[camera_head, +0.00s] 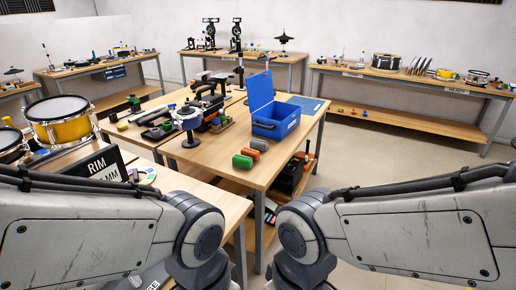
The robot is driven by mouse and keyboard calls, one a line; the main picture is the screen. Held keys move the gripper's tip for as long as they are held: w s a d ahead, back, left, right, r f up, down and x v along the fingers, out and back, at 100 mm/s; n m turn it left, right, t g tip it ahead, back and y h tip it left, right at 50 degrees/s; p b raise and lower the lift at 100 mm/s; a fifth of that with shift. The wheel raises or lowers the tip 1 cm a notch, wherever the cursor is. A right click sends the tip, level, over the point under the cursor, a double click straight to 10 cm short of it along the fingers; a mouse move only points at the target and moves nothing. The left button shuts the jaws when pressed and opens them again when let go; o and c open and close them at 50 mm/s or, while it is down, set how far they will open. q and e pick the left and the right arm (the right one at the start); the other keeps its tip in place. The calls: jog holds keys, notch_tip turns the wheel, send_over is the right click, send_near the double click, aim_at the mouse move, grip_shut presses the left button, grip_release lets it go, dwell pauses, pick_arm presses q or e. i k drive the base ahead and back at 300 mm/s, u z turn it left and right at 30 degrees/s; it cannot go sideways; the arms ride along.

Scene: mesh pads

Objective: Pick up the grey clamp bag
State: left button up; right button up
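Three small rounded items stand in a short row on the middle wooden table (215,165). The rearmost is grey (259,144) and appears to be the grey clamp bag. An orange one (250,153) is in front of it, and a green one (242,161) is nearest me. The grey one is left of the open blue box (274,125), close to its front. Both my arms enter at the bottom, left and right, and bend downward short of the table. My two grippers are outside the picture, so their fingers cannot be seen.
A black sign (103,165) and a yellow drum (60,118) are at the left. A round-topped stand (188,120) and several tools occupy the table's left and back. The table's front right corner is clear. Open floor (390,160) lies to the right.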

aim_at(261, 146)
jog(key=z, duration=0.55)
jog(key=k, duration=0.75)
jog(key=z, duration=0.9)
jog(key=k, duration=0.45)
jog(key=z, duration=0.3)
jog(key=i, duration=1.9)
jog(key=u, duration=0.55)
jog(key=i, duration=1.75)
jog(key=u, duration=1.35)
jog(key=i, duration=0.95)
jog(key=u, duration=1.5)
jog(key=i, duration=0.55)
jog(key=u, duration=0.45)
